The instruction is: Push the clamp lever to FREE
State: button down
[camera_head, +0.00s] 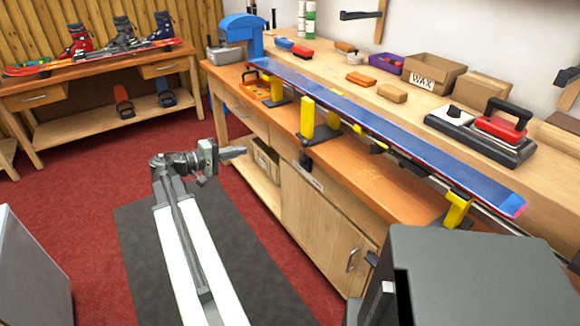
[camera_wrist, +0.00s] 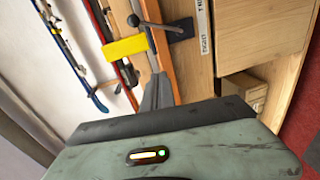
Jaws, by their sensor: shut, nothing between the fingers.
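The clamp lever (camera_wrist: 155,26) is a dark arm with a round knob, on a black base at the bench's front edge in the wrist view. It sticks out over the bench beside a yellow clamp block (camera_wrist: 125,47). A pale label strip (camera_wrist: 203,30) next to the base reads TIGHT, with a second word cut off at the top. In the head view the yellow block (camera_head: 307,118) stands above the bench front, and the lever is small and hard to make out. My gripper (camera_head: 236,152) is shut and empty, in front of the bench and apart from the lever.
A blue ski (camera_head: 390,125) lies along the bench on yellow supports. Below is a cabinet door (camera_head: 325,215). Red floor is free to the left.

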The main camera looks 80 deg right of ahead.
jog(key=s+d+g, duration=0.1)
jog(key=s+d, duration=0.2)
jog(key=s, duration=0.5)
jog(key=s+d+r+g, duration=0.1)
jog(key=s+d, duration=0.2)
jog(key=s, duration=0.5)
jog(key=shift+s+d+r+m+b, duration=0.15)
jog(key=shift+d+m+b, duration=0.15)
jog(key=shift+m+b, duration=0.1)
jog(key=shift+s, duration=0.1)
